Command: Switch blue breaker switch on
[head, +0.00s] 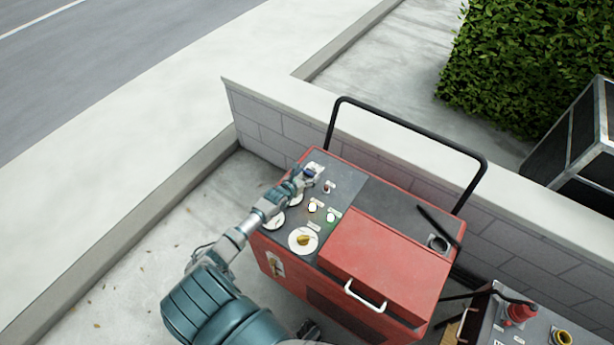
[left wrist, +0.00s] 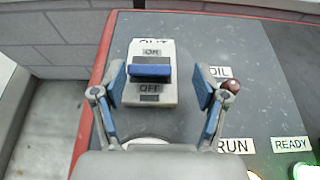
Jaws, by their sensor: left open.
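The blue breaker switch (left wrist: 150,71) is a blue lever on a white box with ON above and OFF below, on the grey panel top. The lever lies between the two labels, nearer OFF. In the head view the breaker (head: 312,168) is small at the panel's far left corner, partly hidden by my gripper. My left gripper (head: 307,179) is open over it. In the left wrist view its blue-padded fingers (left wrist: 158,76) are spread on either side of the white box, with the lever between them. Touching cannot be told. My right gripper is not in view.
The red cart (head: 390,262) has a black handle (head: 410,128) behind it, along a low block wall (head: 270,118). A dark red knob (left wrist: 231,87) is right of the gripper. Lit buttons and a round dial (head: 303,240) are nearer. Another panel (head: 487,330) stands at lower right.

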